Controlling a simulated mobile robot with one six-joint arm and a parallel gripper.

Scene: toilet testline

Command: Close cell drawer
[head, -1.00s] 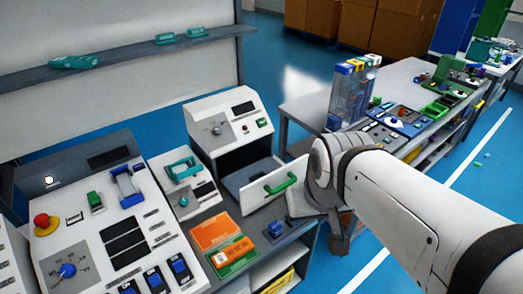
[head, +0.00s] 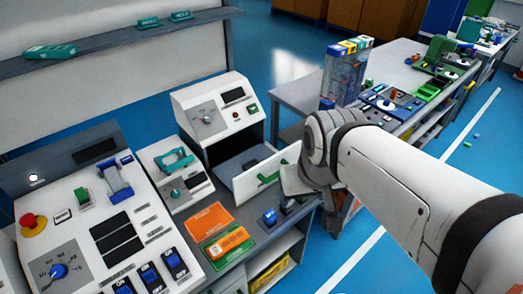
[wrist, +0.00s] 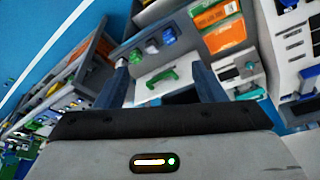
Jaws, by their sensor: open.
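The cell drawer's white front (head: 243,184) stands pulled out from the white cell box (head: 218,112), and the grey drawer interior shows behind it. A green handle (head: 268,179) is on that front. My gripper (head: 293,181) is just right of the handle in the head view and hides part of the drawer's right end. In the wrist view my gripper (wrist: 158,66) is open, with two dark fingers spread on either side of the green handle (wrist: 162,77) and the white front (wrist: 148,91). Nothing is between the fingers that I can tell is touching them.
A control panel with a red button (head: 33,222) is at left. A table with a clear block tower (head: 345,75) stands behind my arm.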

